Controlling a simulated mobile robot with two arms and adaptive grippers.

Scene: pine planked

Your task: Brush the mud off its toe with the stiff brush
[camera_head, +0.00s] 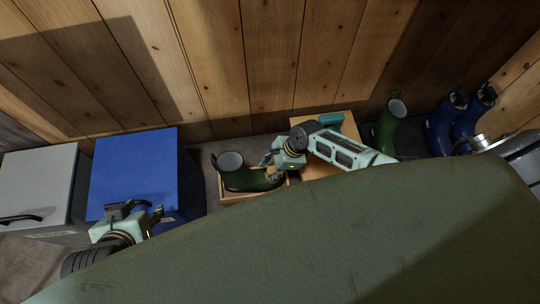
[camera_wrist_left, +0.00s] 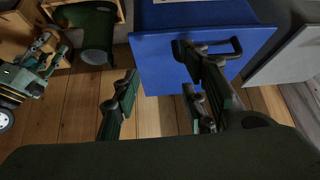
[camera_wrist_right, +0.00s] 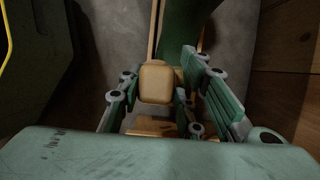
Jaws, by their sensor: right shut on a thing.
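A dark green boot (camera_head: 240,178) lies with its toe to the right in a shallow wooden tray (camera_head: 226,201); it also shows in the left wrist view (camera_wrist_left: 97,32). My right gripper (camera_head: 272,161) is at the toe end, pointing down. In the right wrist view it is shut on the brush (camera_wrist_right: 157,83), whose tan wooden block shows between the fingers, close beside the green boot (camera_wrist_right: 180,28). The bristles are hidden, and I cannot tell whether they touch the toe or how much mud is there. My left gripper (camera_head: 142,209) is open and empty, by the blue cabinet.
The blue cabinet (camera_head: 135,165) and a grey cabinet (camera_head: 38,185) stand at left. A wooden box (camera_head: 345,125) is behind my right arm. Another green boot (camera_head: 388,125) and blue boots (camera_head: 440,128) stand at right. Plank walls close the back.

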